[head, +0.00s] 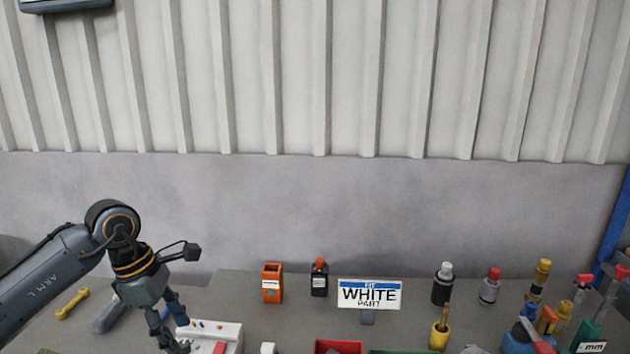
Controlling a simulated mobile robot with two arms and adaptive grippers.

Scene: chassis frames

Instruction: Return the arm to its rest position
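My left arm comes in from the left edge, bent at a joint, with its gripper (180,335) pointing down at the lower left. The gripper's two dark fingers are apart and I see nothing held between them. The fingers are in front of the left side of a white tray or fixture (228,332), hiding part of it; I cannot tell whether they touch it. My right arm and gripper are not in this view.
A sign reading "FIT WHITE PART" (369,294) stands mid-table. Behind are an orange box (272,283) and a black bottle (319,280). Several bottles and tools crowd the right. A red bin (338,347) is at the bottom edge.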

